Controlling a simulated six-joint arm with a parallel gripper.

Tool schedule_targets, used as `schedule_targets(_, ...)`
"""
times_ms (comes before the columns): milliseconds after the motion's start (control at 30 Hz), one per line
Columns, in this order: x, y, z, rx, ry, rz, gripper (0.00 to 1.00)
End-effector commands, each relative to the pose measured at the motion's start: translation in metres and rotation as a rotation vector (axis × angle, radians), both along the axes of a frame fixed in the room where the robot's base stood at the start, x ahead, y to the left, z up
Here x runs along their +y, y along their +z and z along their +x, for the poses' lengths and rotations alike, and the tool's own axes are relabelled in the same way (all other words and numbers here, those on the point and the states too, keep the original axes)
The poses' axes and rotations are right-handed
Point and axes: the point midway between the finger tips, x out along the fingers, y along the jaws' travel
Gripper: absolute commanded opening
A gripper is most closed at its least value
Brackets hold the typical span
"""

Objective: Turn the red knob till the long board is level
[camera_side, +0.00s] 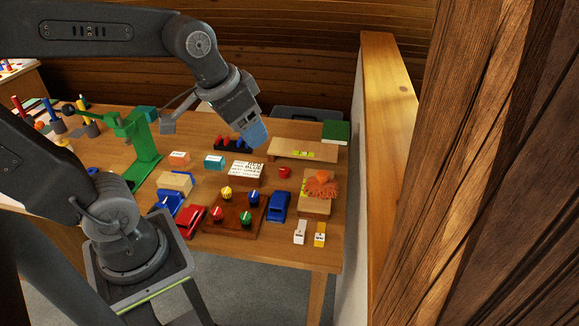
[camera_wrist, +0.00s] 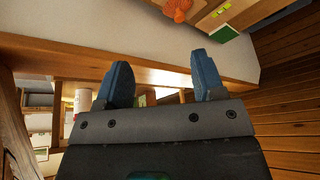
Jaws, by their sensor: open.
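A long pale board (camera_side: 290,146) lies at the back right of the table in the side view, with a small yellow-green level vial (camera_side: 303,154) on its front edge. I cannot tell its exact tilt. A red knob (camera_side: 217,213) sits at the front left of a brown wooden panel (camera_side: 236,228), beside a yellow knob (camera_side: 227,193), a blue knob (camera_side: 254,197) and a green knob (camera_side: 246,217). My gripper (camera_side: 257,134) is in the air left of the long board, away from the panel. Its blue fingers (camera_wrist: 162,82) are apart and empty in the wrist view.
A green book (camera_side: 336,132) is at the board's right end. A shorter board (camera_side: 314,207) carries an orange shaggy thing (camera_side: 322,184). A red round piece (camera_side: 284,172) lies behind it. Toy cars (camera_side: 278,206) flank the panel. A pale wall (camera_side: 352,190) bounds the right.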

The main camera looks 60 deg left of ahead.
Motion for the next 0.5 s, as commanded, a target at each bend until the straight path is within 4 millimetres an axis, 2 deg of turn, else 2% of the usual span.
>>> schedule_targets(33,0.009,-0.003,0.019,0.035,0.006,0.007,0.63)
schedule_targets(267,0.052,-0.026,0.095,0.154,0.001,0.026,0.63)
schedule_targets(367,0.076,-0.046,0.124,0.205,-0.004,0.027,0.63)
schedule_targets(500,0.113,-0.084,0.161,0.275,-0.01,0.019,0.63)
